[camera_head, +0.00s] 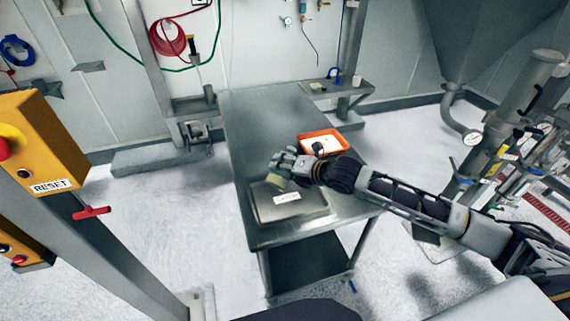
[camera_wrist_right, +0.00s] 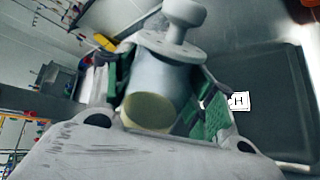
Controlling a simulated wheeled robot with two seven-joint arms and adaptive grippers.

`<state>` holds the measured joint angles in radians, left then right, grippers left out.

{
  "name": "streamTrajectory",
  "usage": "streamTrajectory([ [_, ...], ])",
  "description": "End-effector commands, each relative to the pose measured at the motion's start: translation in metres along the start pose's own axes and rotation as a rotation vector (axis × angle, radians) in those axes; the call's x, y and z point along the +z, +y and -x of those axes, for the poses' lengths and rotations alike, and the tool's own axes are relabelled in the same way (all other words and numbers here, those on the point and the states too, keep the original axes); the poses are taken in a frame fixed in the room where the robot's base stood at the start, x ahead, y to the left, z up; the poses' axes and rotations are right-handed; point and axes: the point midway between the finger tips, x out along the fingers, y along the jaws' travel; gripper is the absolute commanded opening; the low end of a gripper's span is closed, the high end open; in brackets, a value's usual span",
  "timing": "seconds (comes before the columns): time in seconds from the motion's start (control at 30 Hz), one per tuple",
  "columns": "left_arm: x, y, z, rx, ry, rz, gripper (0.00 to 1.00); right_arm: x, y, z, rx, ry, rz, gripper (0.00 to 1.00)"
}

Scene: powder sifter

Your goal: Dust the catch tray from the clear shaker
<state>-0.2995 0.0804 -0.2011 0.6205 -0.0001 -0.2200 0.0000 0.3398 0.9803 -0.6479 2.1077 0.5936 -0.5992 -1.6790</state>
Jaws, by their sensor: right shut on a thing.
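My right gripper (camera_head: 284,168) is shut on the clear shaker (camera_head: 275,182) above the near part of the metal table. In the right wrist view the shaker (camera_wrist_right: 155,80) is a pale cylinder between green finger pads, with a white knobbed end and a yellowish end. Its exact tilt is hard to tell. A flat grey tray (camera_head: 308,214) with a white label, apparently the catch tray, lies on the table just below and beside the gripper. It also shows at the right of the wrist view (camera_wrist_right: 275,120). My left gripper is out of view.
An orange tray (camera_head: 338,133) with white contents stands farther back on the metal table (camera_head: 258,112). The table's far end is clear. A yellow control box (camera_head: 45,145) on a post stands at the left, and pipes with valves (camera_head: 495,150) at the right.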

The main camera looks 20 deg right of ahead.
Motion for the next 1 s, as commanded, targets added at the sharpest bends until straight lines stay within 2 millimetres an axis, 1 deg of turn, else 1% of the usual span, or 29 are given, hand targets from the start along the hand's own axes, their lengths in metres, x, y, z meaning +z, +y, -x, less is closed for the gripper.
streamTrajectory([
  [0.33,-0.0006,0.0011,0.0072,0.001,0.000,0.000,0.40,-0.0017,-0.0013,-0.0011,0.002,0.068,-0.122,0.28],
  [1.0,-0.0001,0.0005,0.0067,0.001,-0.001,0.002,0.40,-0.0085,-0.0074,-0.0049,0.002,0.199,-0.349,0.28],
])
